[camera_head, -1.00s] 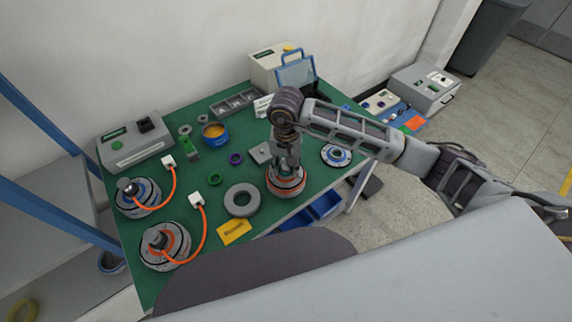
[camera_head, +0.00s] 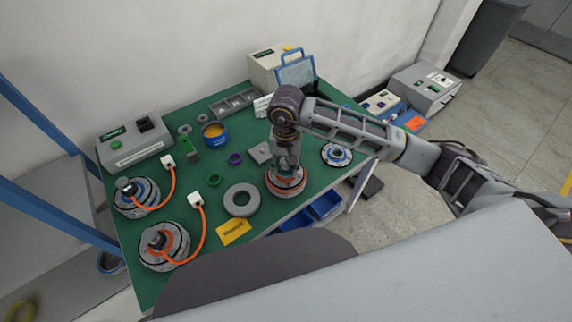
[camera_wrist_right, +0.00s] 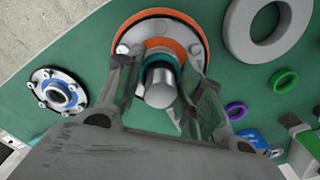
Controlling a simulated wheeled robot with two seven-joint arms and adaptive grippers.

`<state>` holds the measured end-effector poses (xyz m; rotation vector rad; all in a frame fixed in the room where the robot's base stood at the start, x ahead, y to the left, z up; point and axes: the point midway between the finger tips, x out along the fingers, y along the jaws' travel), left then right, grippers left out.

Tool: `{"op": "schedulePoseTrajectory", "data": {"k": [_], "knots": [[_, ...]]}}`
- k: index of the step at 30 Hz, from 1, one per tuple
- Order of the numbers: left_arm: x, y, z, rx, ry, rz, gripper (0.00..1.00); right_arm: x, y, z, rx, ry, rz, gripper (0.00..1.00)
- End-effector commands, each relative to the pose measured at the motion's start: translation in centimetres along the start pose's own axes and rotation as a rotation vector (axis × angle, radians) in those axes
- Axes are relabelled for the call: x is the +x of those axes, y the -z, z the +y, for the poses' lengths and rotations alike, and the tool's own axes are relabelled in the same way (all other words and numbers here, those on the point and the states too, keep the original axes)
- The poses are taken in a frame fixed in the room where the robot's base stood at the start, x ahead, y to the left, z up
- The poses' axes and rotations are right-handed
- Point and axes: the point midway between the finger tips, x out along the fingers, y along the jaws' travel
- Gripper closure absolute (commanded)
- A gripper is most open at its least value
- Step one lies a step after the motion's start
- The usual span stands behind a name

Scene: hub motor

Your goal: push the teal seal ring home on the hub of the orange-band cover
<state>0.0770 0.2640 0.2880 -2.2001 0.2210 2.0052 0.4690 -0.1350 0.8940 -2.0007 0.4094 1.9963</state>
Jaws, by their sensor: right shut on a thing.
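The orange-band cover (camera_head: 286,187) stands on the green table in the head view, below my right gripper (camera_head: 286,168). In the right wrist view the same cover (camera_wrist_right: 190,30) shows its orange band and a shiny metal cylinder at its middle. The teal seal ring (camera_wrist_right: 152,57) shows as a thin teal edge around that cylinder, between the fingers of my right gripper (camera_wrist_right: 160,80). The gripper is shut on the ring, and the fingers hide most of it. I cannot tell how far down the hub the ring sits. My left gripper is not in view.
A blue-band cover (camera_head: 336,155) stands close at the right. A thick grey ring (camera_head: 241,200) lies to the left, with a purple ring (camera_head: 235,158) and a green ring (camera_wrist_right: 284,80) beyond. Two motors (camera_head: 163,246) (camera_head: 137,196) with orange cables stand at the left.

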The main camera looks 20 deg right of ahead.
Motion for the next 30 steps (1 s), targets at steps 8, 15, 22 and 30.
{"op": "schedulePoseTrajectory", "data": {"k": [8,15,22,30], "knots": [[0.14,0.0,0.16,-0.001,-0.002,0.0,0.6,0.4,-0.18,0.1,-0.001,-0.005,-0.006,0.73],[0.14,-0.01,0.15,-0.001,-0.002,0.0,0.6,0.44,-0.21,0.12,-0.001,-0.006,-0.007,0.61],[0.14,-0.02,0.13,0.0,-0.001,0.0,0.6,0.31,-0.13,0.08,-0.001,-0.004,-0.004,0.37],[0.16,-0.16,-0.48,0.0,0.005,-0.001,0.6,0.19,-0.08,0.05,0.0,-0.002,-0.003,0.37]]}}
